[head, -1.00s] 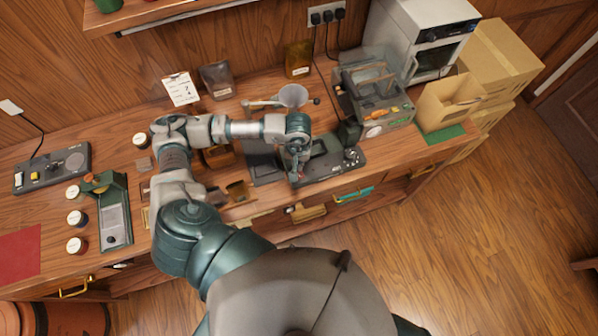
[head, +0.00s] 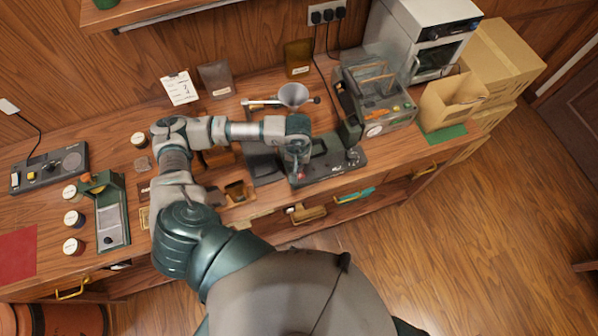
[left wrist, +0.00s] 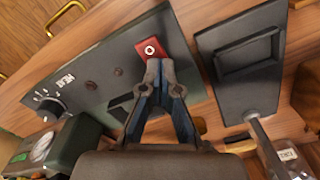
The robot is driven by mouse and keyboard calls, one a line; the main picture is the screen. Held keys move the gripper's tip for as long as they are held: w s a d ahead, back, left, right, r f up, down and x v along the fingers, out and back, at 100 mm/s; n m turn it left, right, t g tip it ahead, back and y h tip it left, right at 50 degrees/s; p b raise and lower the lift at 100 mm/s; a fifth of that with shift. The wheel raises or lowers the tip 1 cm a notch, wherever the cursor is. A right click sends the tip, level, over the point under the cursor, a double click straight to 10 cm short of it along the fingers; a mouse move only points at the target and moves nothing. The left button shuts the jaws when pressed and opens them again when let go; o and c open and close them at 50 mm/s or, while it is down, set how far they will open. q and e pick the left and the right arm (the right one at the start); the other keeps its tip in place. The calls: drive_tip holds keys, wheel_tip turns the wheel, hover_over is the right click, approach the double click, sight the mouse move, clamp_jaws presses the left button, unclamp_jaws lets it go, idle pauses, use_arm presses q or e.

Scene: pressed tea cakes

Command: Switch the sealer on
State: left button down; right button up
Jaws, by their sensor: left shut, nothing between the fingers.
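The sealer (head: 345,169) is a long dark unit near the front edge of the bench. The left wrist view shows its dark panel (left wrist: 98,72) with a round knob and a red switch (left wrist: 152,49) bearing a white ring. My left gripper (head: 298,173) hangs over the left end of the sealer. In the left wrist view, its fingers (left wrist: 159,66) are shut and empty, with the tips at the lower edge of the red switch. I cannot tell whether they touch it or which way the switch is set. My right gripper is out of view.
A dark plate (left wrist: 245,62) lies right beside the panel in the left wrist view. A funnel (head: 293,95) stands behind the sealer. A clear-covered machine (head: 385,115) and an open carton (head: 450,101) stand to the right. Drawers with brass handles line the bench front.

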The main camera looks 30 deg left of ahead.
use_arm(q)
drive_tip(key=shift+f, duration=0.15)
wheel_tip(320, 180, up, 2)
drive_tip(key=shift+r+p, duration=0.15)
drive_tip(key=shift+p, duration=0.3)
drive_tip(key=shift+r+p, duration=0.85)
drive_tip(key=shift+r, duration=1.55)
